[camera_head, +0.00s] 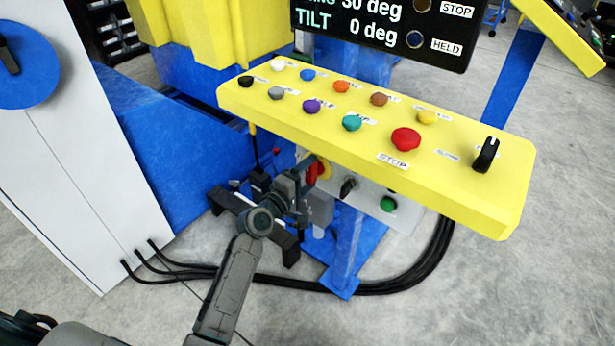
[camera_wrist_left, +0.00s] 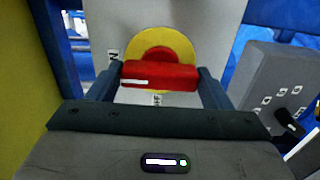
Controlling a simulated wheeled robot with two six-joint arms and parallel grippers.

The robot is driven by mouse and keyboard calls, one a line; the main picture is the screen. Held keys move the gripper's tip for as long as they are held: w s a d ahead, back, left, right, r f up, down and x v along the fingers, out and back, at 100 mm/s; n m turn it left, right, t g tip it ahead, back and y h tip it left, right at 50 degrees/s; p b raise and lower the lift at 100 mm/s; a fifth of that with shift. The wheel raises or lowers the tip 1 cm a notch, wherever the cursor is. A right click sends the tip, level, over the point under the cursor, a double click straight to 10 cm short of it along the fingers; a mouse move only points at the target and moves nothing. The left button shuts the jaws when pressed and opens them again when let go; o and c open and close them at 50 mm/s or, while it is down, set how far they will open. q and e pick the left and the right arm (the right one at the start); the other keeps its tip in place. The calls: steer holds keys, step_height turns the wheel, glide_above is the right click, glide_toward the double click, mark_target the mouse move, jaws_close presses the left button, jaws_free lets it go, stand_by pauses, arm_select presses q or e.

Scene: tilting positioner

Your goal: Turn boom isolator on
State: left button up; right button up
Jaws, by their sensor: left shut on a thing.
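The boom isolator is a red rotary handle (camera_wrist_left: 165,75) on a round yellow plate (camera_wrist_left: 160,47), fixed to a grey panel. My left gripper (camera_wrist_left: 157,86) is shut on the red handle, with one finger at each end of it in the left wrist view. The handle lies level across that view, its white mark towards the left. One small label is left of the plate and another is below the handle, both partly hidden. In the head view the red handle (camera_head: 313,171) shows beside my left gripper (camera_head: 304,187), under the yellow console. My right gripper is not in view.
The yellow console (camera_head: 470,195) with coloured buttons and a black switch (camera_head: 486,155) overhangs the grey panel (camera_head: 372,197). That panel also holds a black knob (camera_head: 348,188) and a green button (camera_head: 388,204). A grey cabinet (camera_head: 70,150) stands left; black cables (camera_head: 385,285) cross the floor.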

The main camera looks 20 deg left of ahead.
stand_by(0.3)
arm_select(q)
steer(key=o, duration=1)
steer(key=shift+s, duration=0.1)
steer(key=shift+v, duration=5.3)
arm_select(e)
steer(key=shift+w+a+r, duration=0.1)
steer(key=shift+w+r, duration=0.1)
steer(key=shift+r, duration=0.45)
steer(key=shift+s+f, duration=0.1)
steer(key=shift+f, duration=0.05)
